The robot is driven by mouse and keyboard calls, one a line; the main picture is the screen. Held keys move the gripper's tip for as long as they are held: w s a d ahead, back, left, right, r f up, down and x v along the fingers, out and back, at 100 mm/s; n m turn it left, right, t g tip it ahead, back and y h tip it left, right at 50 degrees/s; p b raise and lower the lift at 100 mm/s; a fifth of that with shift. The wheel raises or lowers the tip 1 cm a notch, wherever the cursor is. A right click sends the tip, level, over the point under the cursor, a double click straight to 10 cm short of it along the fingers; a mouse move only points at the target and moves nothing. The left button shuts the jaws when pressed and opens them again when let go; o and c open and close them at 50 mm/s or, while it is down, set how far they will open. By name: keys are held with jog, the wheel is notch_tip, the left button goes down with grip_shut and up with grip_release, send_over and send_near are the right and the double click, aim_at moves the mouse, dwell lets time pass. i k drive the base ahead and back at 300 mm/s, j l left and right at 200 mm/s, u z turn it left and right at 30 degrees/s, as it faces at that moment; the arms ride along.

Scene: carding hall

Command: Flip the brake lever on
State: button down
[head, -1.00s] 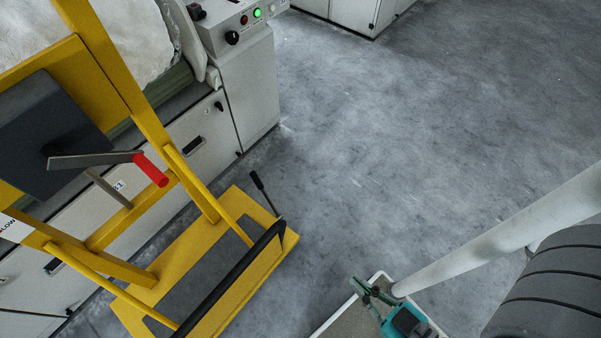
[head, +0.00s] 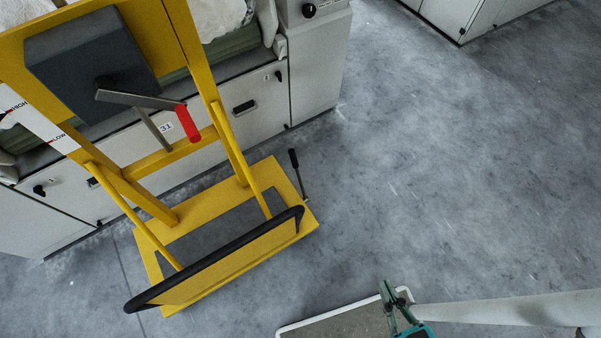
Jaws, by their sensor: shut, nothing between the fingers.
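The brake lever (head: 298,175) is a thin rod with a black grip. It rises from the right side of the yellow base frame (head: 205,203) of a wheeled-looking yellow stand, tilted slightly to the left at its top. My gripper (head: 386,291) is at the bottom of the head view, dark green with a teal body. It is shut and empty, well apart from the lever, lower and to the right of it in the picture. The lever's foot is small, and its on or off marking cannot be read.
The stand has a black push bar (head: 215,262) in front, and a crank with a red handle (head: 188,123) above. Pale machine cabinets (head: 318,70) stand behind it. More cabinets (head: 480,12) are at the top right. The grey floor (head: 440,170) right of the lever is clear.

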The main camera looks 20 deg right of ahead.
aim_at(292, 152)
jog(key=i+l+z, duration=0.1)
jog(key=z, duration=0.9)
jog(key=i, duration=3.85)
jog(key=u, duration=3.35)
